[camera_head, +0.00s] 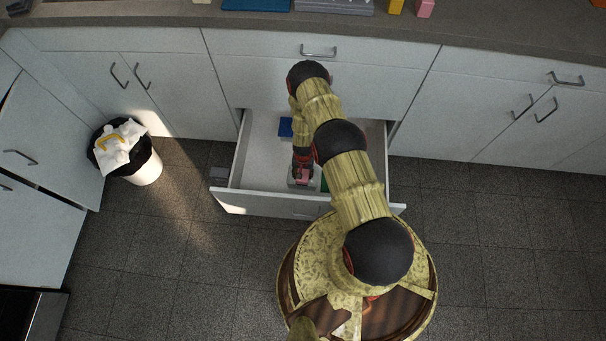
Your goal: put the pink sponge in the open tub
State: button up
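My gripper (303,168) points down inside an open drawer (262,160), small and mostly hidden by my own arm. A small pink piece, which looks like the pink sponge (302,175), shows right at its fingertips. I cannot tell whether the fingers are closed on it. A small light-grey box-like thing, possibly the open tub (292,184), lies around or just under the pink piece. I cannot tell whether the pink piece is inside it or above it. Another pink block (426,8) stands on the counter at the top right.
A blue item (285,127) lies towards the drawer's back, and a green item (324,186) is partly hidden by my arm. A yellow block (396,6) and a blue tray (256,5) are on the counter (150,14). A bin (147,171) stands left on the floor.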

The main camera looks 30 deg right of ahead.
aim_at(303, 173)
jog(key=o, duration=1)
jog(key=shift+o, duration=0.2)
jog(key=shift+r, duration=0.1)
notch_tip(303, 173, up, 12)
